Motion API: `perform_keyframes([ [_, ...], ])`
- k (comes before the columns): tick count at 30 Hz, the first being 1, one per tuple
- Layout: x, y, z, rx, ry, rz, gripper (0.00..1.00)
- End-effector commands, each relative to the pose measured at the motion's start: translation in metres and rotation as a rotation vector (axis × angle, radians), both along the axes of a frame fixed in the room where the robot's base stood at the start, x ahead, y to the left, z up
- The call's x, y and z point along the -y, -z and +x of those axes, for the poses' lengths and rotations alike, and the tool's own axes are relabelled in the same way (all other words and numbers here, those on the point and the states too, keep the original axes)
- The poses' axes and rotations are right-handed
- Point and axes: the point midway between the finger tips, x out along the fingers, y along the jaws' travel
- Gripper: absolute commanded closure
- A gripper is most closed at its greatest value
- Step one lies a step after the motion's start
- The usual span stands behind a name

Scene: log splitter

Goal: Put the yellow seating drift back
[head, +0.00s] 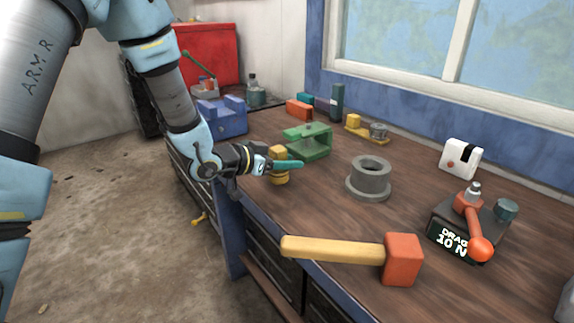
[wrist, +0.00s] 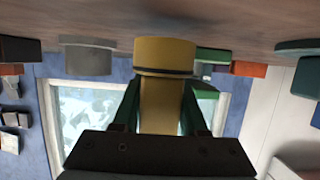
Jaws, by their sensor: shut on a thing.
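The yellow seating drift (head: 279,179) is upright near the left edge of the bench, with its wide round base down. My gripper (head: 290,165) is shut on its narrower shaft, and the teal fingers cover its middle in the head view. In the wrist view, which looks upside down, the drift (wrist: 164,55) stands between the two fingers of my gripper (wrist: 160,108). Its base is at or just above the bench top; I cannot tell whether it touches.
A green fixture (head: 308,142) is close behind the drift. A grey flanged ring (head: 370,178) stands to its right, and a mallet (head: 402,260) lies in front. A blue block (head: 222,117) is behind left. Bare wood lies between the drift and the ring.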

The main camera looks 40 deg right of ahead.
Motion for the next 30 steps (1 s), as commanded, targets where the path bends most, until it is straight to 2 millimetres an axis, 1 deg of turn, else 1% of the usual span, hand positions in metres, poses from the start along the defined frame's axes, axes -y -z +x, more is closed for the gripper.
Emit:
perform_keyframes([
  [1,0.000,0.006,0.000,-0.001,0.000,0.001,1.00],
  [4,0.000,0.013,0.001,0.000,-0.002,-0.001,1.00],
  [12,0.000,0.014,0.001,0.002,-0.001,-0.002,1.00],
  [16,0.000,0.019,0.001,0.002,-0.002,-0.002,1.00],
  [17,0.000,0.018,0.001,0.002,-0.002,-0.001,0.54],
  [24,0.000,0.017,0.001,0.002,-0.002,0.000,0.28],
  [30,0.000,0.017,0.001,0.002,-0.002,0.000,0.28],
])
